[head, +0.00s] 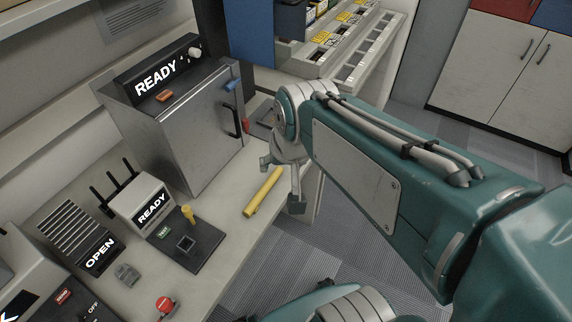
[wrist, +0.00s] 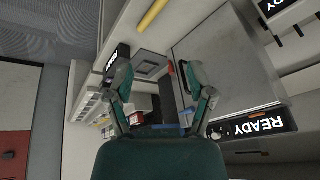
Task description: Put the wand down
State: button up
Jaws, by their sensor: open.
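The wand, a yellow stick (head: 263,192), lies flat near the front edge of the pale bench (head: 222,230). It also shows at the top of the wrist view (wrist: 153,14). My gripper (head: 281,184) is just above and right of the wand in the head view, by the bench edge. Its fingers are spread wide with nothing between them, as the wrist view also shows (wrist: 160,84). The wand appears apart from the fingers.
A steel cabinet marked READY (head: 170,125) stands behind the wand. Left are a dark pad (head: 205,243) with a short yellow post (head: 187,214), a small READY box with antennas (head: 140,203) and a red button (head: 164,305). Bare bench lies around the wand.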

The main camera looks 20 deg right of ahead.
jog(key=s+r+n+t, duration=0.1)
jog(key=s+r+n, duration=0.1)
jog(key=s, duration=0.4)
jog(key=shift+n, duration=0.5)
